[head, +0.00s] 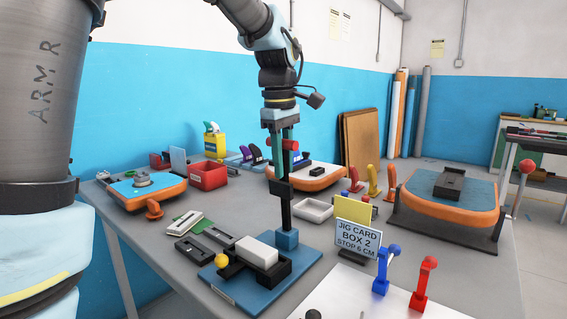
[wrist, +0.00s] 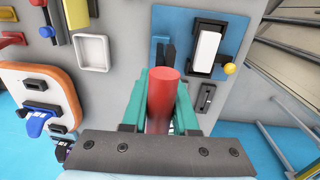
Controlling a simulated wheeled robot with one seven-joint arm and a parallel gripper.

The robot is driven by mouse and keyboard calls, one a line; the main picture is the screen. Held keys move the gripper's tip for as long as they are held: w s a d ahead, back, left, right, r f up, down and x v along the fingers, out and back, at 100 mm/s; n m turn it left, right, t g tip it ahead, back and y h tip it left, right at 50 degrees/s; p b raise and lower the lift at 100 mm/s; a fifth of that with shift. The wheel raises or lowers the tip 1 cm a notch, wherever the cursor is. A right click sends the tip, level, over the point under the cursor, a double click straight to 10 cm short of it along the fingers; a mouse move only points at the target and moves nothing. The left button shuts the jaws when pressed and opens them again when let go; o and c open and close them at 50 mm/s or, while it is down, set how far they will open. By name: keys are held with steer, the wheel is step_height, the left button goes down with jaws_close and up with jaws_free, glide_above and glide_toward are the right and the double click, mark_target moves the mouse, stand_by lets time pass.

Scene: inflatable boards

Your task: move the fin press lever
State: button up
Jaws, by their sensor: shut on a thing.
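The fin press stands on a blue base plate (head: 230,289) on the table, with a dark upright lever bar (head: 286,205) rising from a blue block (head: 287,240). A red cross handle (head: 292,146) is at the top of the lever. My gripper (head: 281,150) points down, its teal fingers shut around the handle, whose ends stick out on both sides. In the wrist view, the red handle (wrist: 163,100) lies between the teal fingers and hides part of the lever. A white block (head: 257,249) sits in a black holder beside the lever; a yellow ball knob (head: 222,260) is at its left.
A jig card (head: 356,238) reads "BOX 2, STOP 5 CM". A blue lever (head: 384,270) and a red lever (head: 424,283) stand on a white panel at the front right. A white tray (head: 313,209), red bin (head: 208,175) and orange-edged boards (head: 450,200) surround the press.

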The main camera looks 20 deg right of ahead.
jaws_close()
stand_by(0.8)
steer(key=shift+f, duration=0.1)
